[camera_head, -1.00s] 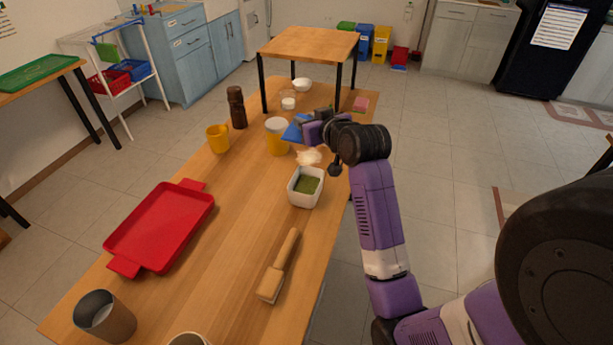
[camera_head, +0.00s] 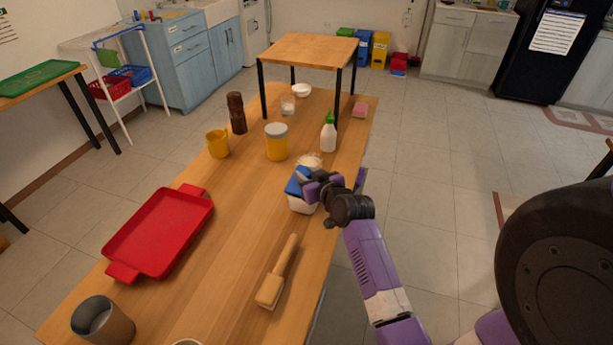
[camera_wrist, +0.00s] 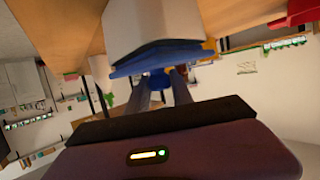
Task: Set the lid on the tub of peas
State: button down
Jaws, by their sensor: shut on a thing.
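The white tub (camera_head: 302,207) stands on the table, its peas now hidden from view. A blue lid (camera_head: 296,182) is over the tub's top; it also shows in the wrist view (camera_wrist: 160,55). My gripper (camera_head: 309,178) is shut on the lid's tab, as the wrist view shows between the fingers (camera_wrist: 159,82). In the wrist view the lid lies against or very close to the tub's rim (camera_wrist: 150,35), slightly tilted in the picture. I cannot tell whether it is seated all round.
Behind the tub are a pale heap (camera_head: 311,160), a yellow jar (camera_head: 277,146) and a white bottle with a green cap (camera_head: 328,136). A wooden brush (camera_head: 277,275) lies in front. A red tray (camera_head: 160,235) lies left, with bare table between.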

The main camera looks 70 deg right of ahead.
jog(key=shift+f, duration=0.2)
jog(key=shift+f+b, duration=0.25)
jog(key=shift+b, duration=0.05)
jog(key=c, duration=1.1)
grip_release()
